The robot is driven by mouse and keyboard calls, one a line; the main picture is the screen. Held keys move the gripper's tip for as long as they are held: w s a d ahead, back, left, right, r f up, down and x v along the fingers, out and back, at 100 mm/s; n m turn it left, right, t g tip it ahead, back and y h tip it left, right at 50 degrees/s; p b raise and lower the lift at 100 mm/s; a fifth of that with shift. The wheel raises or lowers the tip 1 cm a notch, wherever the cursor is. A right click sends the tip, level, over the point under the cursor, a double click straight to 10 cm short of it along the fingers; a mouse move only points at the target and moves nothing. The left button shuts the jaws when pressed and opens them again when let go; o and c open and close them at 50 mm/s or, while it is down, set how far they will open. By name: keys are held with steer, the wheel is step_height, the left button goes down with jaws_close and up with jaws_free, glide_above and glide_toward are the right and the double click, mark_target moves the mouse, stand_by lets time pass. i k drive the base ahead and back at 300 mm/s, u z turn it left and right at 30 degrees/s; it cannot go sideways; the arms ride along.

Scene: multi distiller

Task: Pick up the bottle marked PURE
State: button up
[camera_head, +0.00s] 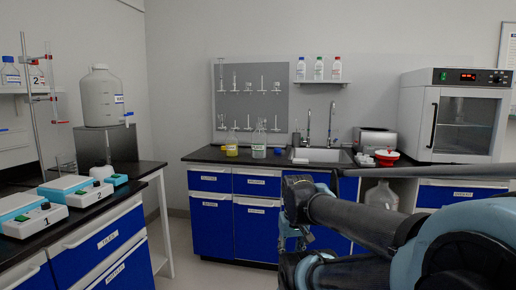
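I cannot read the word PURE on any label. A flat-shouldered clear bottle (259,142) with a pale label stands on the back counter, left of the sink. A big white carboy (102,97) with a small blue-edged label stands on a grey stand at the left. Three small bottles (318,68) with coloured caps stand on the wall shelf. A large clear bottle (382,196) stands low in the open space under the counter, partly behind my arm. My arm reaches in from the lower right, well in front of the back counter. I cannot make out any gripper fingers.
A yellow-filled flask (232,144) stands on the back counter (207,154). The sink (318,155), a red-and-white item (386,157) and an oven (454,118) are to the right. Numbered stirrers (76,191) are on the left bench. The floor between the benches is clear.

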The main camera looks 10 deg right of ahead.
mark_target(259, 137)
steer(key=i, duration=1)
